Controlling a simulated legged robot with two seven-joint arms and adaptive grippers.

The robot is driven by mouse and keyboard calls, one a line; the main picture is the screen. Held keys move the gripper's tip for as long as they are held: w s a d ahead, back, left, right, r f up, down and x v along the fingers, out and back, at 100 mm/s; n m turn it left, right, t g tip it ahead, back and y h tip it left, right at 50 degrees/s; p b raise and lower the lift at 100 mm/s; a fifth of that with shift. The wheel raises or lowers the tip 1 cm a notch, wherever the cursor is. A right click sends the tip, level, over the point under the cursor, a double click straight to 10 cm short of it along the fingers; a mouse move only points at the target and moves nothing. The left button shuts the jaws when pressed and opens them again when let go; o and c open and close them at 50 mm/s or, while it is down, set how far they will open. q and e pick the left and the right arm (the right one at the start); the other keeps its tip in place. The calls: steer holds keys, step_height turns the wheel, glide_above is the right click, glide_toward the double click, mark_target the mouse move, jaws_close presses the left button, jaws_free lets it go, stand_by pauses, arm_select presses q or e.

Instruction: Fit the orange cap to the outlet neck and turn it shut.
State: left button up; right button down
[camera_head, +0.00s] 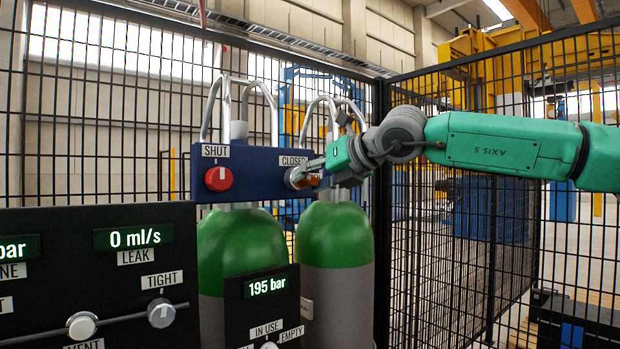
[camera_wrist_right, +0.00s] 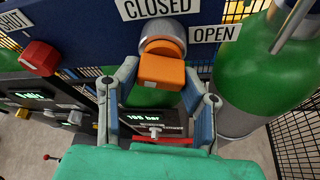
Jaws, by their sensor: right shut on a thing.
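The orange cap (camera_wrist_right: 162,72) is in front of the round grey outlet neck (camera_wrist_right: 163,46), below the CLOSED label in the right wrist view. Its upper part meets or overlaps the neck; I cannot tell how far it is seated. My right gripper (camera_wrist_right: 161,80) is shut on the cap, with one finger on each side. In the head view, my right gripper (camera_head: 316,170) reaches from the right to the blue block's right end, and only a bit of orange cap (camera_head: 313,181) shows beside the grey neck (camera_head: 296,178). My left gripper is out of view.
A red knob (camera_head: 218,179) labelled SHUT is on the left of the blue block (camera_head: 258,178). Two green cylinders (camera_head: 240,245) stand below. A black panel (camera_head: 100,265) reads 0 ml/s; a smaller box (camera_head: 263,303) reads 195 bar. Mesh fence (camera_head: 460,200) surrounds the right side.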

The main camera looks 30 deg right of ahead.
steer(key=shift+m, duration=0.3)
steer(key=shift+f+m+y, duration=0.1)
steer(key=shift+m+y, duration=0.5)
steer(key=shift+a+m+t+y+b, duration=0.1)
steer(key=shift+m+t+y+b, duration=0.3)
steer(key=shift+m, duration=0.5)
steer(key=shift+m+y, duration=0.3)
steer(key=shift+y, duration=0.1)
steer(key=shift+m, duration=0.3)
steer(key=shift+b, duration=0.3)
steer(key=shift+m+t+y+b, duration=0.4)
steer(key=shift+m+y+b, duration=0.2)
steer(key=shift+m+b, duration=0.5)
steer(key=c, duration=0.9)
jaws_free()
